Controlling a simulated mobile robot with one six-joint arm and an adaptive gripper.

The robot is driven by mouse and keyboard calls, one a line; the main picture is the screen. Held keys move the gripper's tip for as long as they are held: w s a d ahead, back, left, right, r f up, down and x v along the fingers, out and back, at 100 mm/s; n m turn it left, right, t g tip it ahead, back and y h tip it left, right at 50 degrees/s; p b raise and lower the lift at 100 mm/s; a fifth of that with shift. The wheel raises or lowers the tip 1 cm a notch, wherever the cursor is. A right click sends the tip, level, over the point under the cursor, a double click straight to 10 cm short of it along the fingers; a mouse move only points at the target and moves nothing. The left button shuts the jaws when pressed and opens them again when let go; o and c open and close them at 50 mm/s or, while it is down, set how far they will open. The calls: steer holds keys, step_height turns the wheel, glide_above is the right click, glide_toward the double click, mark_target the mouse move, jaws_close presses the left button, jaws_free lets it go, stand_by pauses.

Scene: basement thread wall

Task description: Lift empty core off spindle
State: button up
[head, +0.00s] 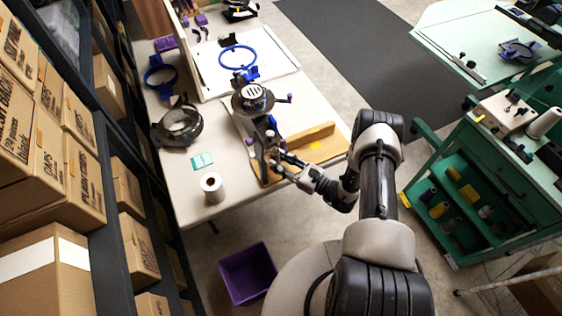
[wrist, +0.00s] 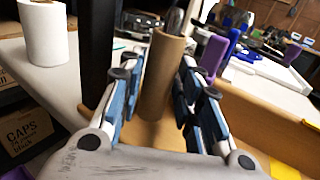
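The empty core, a bare brown cardboard tube (wrist: 167,75), stands nearly upright in the wrist view. A metal spindle tip (wrist: 176,20) shows at its top. My gripper (wrist: 160,82) is open, with its fingers on either side of the tube. A gap shows on the left side; on the right the finger looks very close, and I cannot tell whether it touches. In the head view my gripper (head: 283,160) is at the front of the winding machine (head: 254,100) on the table. The tube is small and hard to make out there.
A white thread cone (head: 212,187) stands at the table's front left, beside a teal card (head: 202,160). A purple bin (head: 248,273) is on the floor. A wooden board (head: 318,145) lies under the machine. Shelves of boxes (head: 75,190) line the left; a green cart (head: 480,190) is right.

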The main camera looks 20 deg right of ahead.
steer(key=shift+c, duration=0.3)
steer(key=c, duration=0.6)
step_height(320, 180, up, 14)
steer(key=p, duration=0.9)
steer(key=shift+p, duration=0.3)
steer(key=shift+r+p, duration=1.25)
steer(key=shift+r, duration=0.7)
